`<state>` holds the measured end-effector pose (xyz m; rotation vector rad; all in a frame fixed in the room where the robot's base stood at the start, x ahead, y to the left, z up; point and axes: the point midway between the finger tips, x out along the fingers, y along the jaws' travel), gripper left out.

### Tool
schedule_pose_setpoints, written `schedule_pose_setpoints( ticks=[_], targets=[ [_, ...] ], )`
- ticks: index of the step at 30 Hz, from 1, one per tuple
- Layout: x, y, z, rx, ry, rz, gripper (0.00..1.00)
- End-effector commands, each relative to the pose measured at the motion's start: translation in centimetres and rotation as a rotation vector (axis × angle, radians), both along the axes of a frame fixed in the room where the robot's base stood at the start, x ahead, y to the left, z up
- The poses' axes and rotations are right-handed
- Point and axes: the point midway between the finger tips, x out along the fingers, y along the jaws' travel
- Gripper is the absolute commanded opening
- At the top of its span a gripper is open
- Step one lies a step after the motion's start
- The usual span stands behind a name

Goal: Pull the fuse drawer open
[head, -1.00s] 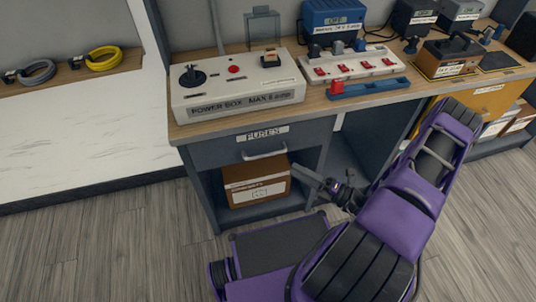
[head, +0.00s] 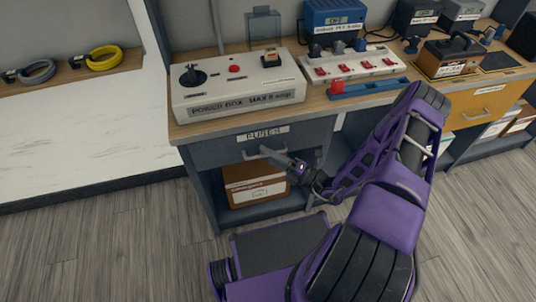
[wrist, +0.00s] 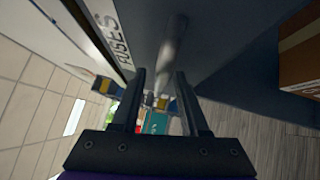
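The fuse drawer (head: 225,152) is the grey front labelled "FUSES" under the bench top, and it looks shut. Its pale bar handle is largely covered by my gripper (head: 266,153) in the head view. In the wrist view the handle (wrist: 173,45) runs from the top toward the gap between my fingertips (wrist: 161,77). The fingers are apart and open. I cannot tell whether either finger touches the handle. The "FUSES" label (wrist: 112,30) is beside the handle there.
A power box (head: 238,88) with a knob and red button stands on the bench above the drawer. A cardboard box (head: 252,190) sits on the shelf below. A switched socket strip (head: 352,66) and blue tray (head: 370,88) lie to the right.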

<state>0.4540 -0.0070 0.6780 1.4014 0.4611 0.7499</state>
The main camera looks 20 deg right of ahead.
Motion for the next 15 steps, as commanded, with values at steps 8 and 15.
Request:
schedule_pose_setpoints(
  ticks=[8, 15],
  targets=[
    [-0.02, -0.02, 0.00, 0.000, 0.000, 0.000, 0.00],
    [-0.03, -0.03, -0.01, 0.000, 0.000, 0.000, 0.00]
  ],
)
